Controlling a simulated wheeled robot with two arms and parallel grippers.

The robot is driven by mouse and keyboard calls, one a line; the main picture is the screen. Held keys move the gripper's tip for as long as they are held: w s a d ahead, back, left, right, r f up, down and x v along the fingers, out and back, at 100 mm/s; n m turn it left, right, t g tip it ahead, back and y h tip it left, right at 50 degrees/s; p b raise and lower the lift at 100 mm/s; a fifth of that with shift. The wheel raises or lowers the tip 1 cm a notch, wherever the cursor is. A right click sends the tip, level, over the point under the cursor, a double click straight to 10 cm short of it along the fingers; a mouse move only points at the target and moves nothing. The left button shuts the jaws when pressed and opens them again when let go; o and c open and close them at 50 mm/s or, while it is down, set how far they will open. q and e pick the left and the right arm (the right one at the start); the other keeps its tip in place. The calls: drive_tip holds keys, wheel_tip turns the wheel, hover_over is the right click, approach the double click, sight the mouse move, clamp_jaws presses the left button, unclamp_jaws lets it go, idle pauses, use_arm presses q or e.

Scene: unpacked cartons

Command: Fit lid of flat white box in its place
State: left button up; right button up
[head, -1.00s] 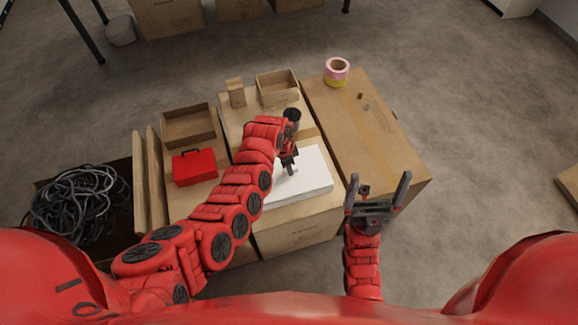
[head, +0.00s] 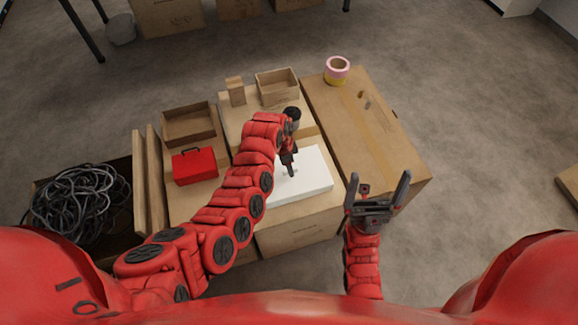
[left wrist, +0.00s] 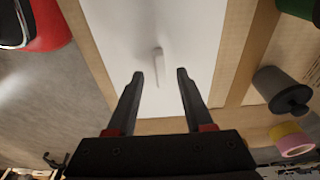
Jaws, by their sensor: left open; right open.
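The flat white box (head: 312,178) lies on a carton in the middle, with a flat white top that fills much of the left wrist view (left wrist: 130,30). A small pale bar handle (left wrist: 158,66) stands out from this top. I cannot tell whether the top is a separate lid or how it sits. My left gripper (left wrist: 160,74) is open and empty above the white top, with the handle showing between its fingertips. In the head view the left gripper (head: 290,172) partly hides the box. My right gripper (head: 378,196) is open and empty, in front of the right carton.
A red toolbox (head: 194,166) and an open tray (head: 188,137) stand to the left. A crate of cables (head: 75,205) is at far left. The right carton (head: 375,145) is mostly clear.

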use_arm(q)
wheel_tip(320, 180, up, 16)
drive_tip(key=a+p, duration=0.2)
drive_tip(key=p, duration=0.1)
drive_tip(key=shift+s+f+p, duration=0.25)
drive_tip(key=shift+s+p, duration=0.1)
drive_tip(key=shift+w+a+f, duration=0.1)
